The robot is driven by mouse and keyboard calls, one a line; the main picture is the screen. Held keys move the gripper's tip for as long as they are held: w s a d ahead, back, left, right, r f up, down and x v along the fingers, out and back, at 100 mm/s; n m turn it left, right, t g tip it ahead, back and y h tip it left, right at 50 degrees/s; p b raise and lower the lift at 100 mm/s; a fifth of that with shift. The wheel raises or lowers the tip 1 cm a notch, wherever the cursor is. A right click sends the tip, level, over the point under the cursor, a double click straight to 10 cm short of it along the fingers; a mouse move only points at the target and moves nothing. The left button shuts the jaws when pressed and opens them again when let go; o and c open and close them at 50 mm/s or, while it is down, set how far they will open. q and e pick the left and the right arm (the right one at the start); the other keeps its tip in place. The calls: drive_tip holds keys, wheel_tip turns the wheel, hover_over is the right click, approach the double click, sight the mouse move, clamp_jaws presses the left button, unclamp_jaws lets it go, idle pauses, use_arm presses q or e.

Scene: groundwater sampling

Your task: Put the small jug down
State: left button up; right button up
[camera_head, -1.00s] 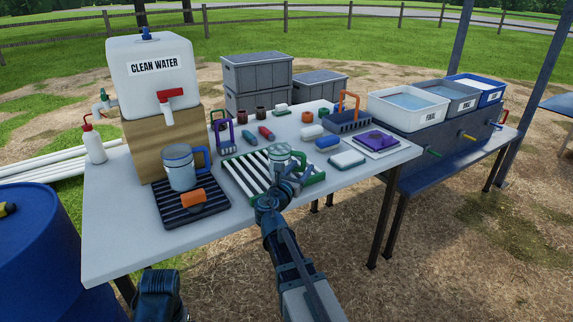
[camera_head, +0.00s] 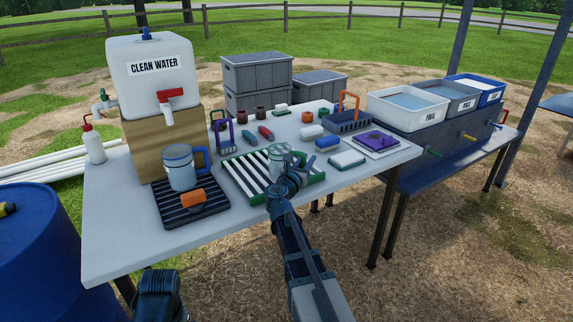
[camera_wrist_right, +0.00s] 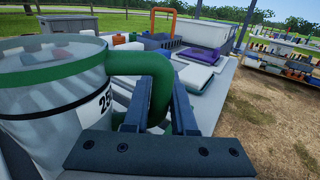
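The small jug (camera_head: 276,163) is clear with a green rim and green handle. It is upright over the green-edged white slatted rack (camera_head: 236,176); I cannot tell if its base touches the slats. In the right wrist view the jug (camera_wrist_right: 50,100) fills the left side, with part of a "250" mark showing. My right gripper (camera_head: 291,180) is at the jug's handle; in the wrist view its fingers (camera_wrist_right: 158,112) lie on both sides of the green handle (camera_wrist_right: 153,68) and are shut on it. Of my left arm only a dark part shows at the bottom; its fingers do not show.
A larger jug (camera_head: 181,172) with a blue handle and an orange item (camera_head: 193,197) are on the black ribbed mat (camera_head: 176,216) to the left. A blue item (camera_head: 327,143) and a white-topped block (camera_head: 347,159) lie right of the rack. The table's front strip (camera_head: 150,250) is clear.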

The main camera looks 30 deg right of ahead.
clamp_jaws()
idle(1.0)
